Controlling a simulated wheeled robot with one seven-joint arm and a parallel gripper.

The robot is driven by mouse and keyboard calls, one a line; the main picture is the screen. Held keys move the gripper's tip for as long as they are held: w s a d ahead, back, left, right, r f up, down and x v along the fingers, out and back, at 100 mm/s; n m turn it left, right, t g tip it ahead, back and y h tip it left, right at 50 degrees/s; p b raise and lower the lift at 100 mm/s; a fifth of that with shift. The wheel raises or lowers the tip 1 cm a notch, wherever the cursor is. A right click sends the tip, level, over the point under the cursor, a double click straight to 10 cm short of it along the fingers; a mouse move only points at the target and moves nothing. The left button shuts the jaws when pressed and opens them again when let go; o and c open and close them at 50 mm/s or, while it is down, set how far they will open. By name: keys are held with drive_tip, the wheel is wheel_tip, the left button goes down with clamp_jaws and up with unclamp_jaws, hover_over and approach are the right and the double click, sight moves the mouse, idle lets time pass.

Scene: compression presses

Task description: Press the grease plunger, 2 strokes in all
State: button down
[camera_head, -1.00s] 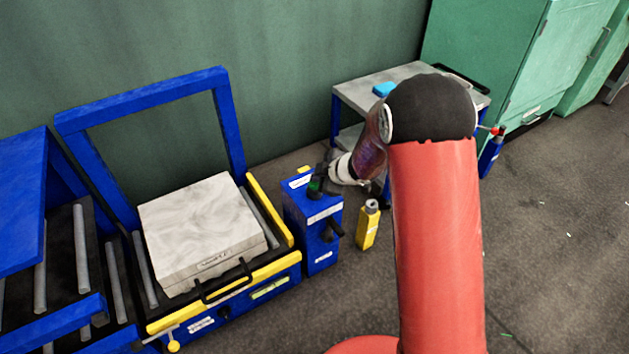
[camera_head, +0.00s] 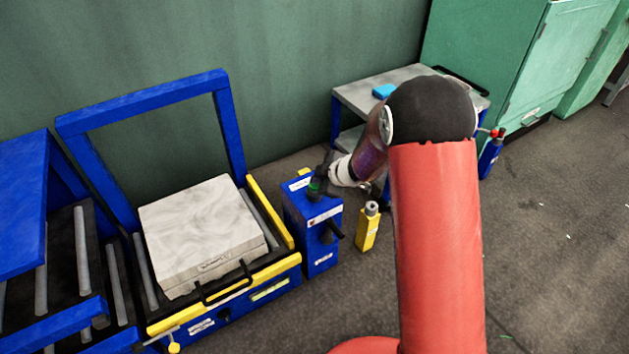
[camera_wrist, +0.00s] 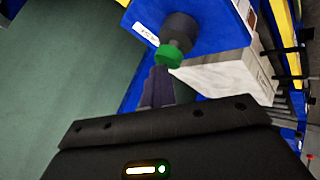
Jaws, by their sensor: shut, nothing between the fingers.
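The grease plunger is a green cap (camera_wrist: 168,56) on a short grey stem, which comes out of a dark round collar (camera_wrist: 179,27) on a blue unit (camera_head: 322,240). Some stem shows between cap and collar in the wrist view. In the head view the green cap (camera_head: 314,187) is partly hidden by my gripper (camera_head: 321,180). My gripper is shut and empty; its fingers (camera_wrist: 159,78) also show in the wrist view, pointing at the cap with their tips right by its edge. I cannot tell whether they touch it.
A dark handle (camera_head: 335,231) sticks out of the blue unit's front. A yellow bottle (camera_head: 367,228) stands on the floor beside it. A blue press frame with a pale block (camera_head: 205,235) is at left. A grey-topped table (camera_head: 358,96) stands behind my arm.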

drive_tip(key=shift+r+p, duration=0.7)
drive_tip(key=shift+r, duration=0.15)
drive_tip(key=shift+r, duration=0.1)
wheel_tip(320, 180, up, 3)
drive_tip(key=p, duration=0.3)
drive_tip(key=shift+r, duration=0.95)
idle(1.5)
drive_tip(key=shift+r+b, duration=1.8)
drive_tip(key=shift+r, duration=0.1)
